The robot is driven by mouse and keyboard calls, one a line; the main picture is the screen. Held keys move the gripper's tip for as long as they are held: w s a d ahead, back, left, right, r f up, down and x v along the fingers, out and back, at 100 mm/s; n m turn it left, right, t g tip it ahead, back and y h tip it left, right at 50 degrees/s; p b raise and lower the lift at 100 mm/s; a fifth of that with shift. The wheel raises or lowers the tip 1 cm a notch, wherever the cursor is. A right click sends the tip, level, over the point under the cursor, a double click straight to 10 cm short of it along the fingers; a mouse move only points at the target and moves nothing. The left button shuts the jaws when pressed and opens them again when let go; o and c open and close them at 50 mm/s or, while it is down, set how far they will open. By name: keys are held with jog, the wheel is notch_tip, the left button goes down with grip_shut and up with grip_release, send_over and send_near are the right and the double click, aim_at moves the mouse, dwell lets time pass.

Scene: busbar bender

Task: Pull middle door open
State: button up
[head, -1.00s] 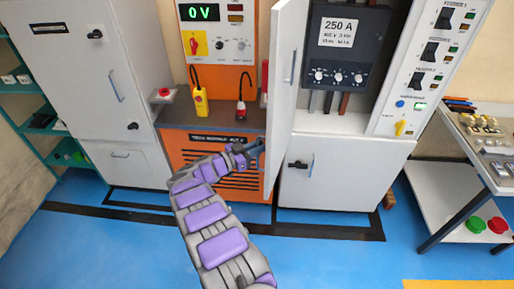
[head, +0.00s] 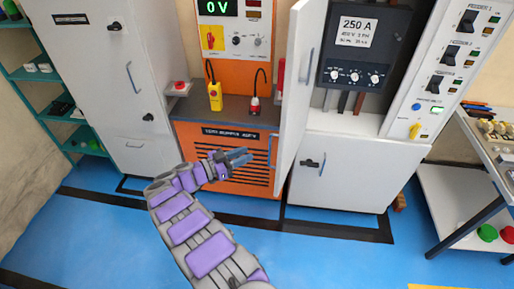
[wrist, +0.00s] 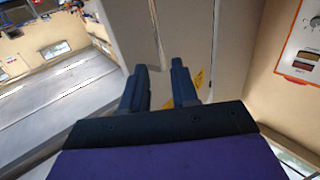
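The middle door (head: 300,90) is a tall, narrow grey-white panel in the head view. It stands swung outward between the orange test unit and the 250 A breaker compartment, with a slim vertical handle (head: 282,72) on its face. My gripper (head: 246,157) is left of the door's lower part, in front of the orange unit, and appears apart from the door. In the wrist view my gripper (wrist: 160,84) has its two dark fingers apart with nothing between them. A pale panel fills the space beyond them; I cannot tell whether it is this door.
The 250 A breaker (head: 366,45) is exposed right of the door. A closed lower cabinet door (head: 335,180) with a black knob sits below it. A tall grey cabinet (head: 95,70) stands at left, a worktable (head: 465,190) at right. The blue floor (head: 330,260) in front is clear.

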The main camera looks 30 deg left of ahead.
jog(key=v, duration=0.6)
jog(key=shift+p, duration=0.3)
